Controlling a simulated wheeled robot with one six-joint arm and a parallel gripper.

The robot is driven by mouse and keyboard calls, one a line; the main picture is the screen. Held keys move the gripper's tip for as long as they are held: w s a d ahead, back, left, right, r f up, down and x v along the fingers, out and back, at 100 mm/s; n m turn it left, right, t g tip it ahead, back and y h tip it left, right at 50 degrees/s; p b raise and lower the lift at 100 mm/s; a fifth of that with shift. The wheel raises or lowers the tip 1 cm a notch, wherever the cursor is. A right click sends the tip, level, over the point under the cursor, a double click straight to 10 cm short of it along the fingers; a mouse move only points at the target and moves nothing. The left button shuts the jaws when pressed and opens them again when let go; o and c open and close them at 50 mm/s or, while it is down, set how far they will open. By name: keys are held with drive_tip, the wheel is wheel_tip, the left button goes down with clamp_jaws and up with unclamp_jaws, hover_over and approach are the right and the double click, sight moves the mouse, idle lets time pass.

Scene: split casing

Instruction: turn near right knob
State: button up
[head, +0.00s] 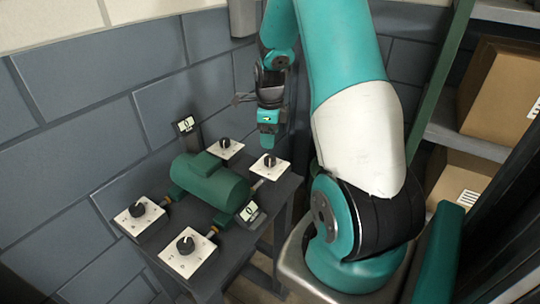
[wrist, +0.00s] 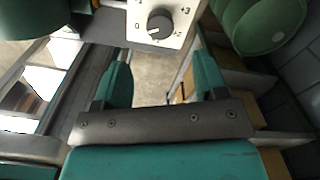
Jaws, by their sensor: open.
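A dark knob on a white plate (head: 269,160) stands at the right corner of the dark table. Similar knobs sit at the back (head: 223,143), the left (head: 137,209) and the front (head: 186,244). A green casing (head: 210,180) lies between them. My gripper (head: 268,140) hangs just above the right-corner knob, apart from it. In the wrist view, the fingers of my gripper (wrist: 162,68) are spread and empty. A knob (wrist: 159,25) on a white plate marked 0 and +3 lies beyond the fingertips, near the top edge.
Two small displays, one behind (head: 185,125) and one in front (head: 250,211) of the casing, each seem to read 0. A grey block wall closes the back. Shelves with cardboard boxes (head: 505,88) stand at the right.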

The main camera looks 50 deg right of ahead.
sight(270, 158)
wheel_tip(270, 158, down, 8)
drive_tip(key=shift+f+p, duration=0.2)
drive_tip(key=shift+p, duration=0.25)
drive_tip(key=shift+c, duration=0.3)
drive_tip(key=c, duration=0.9)
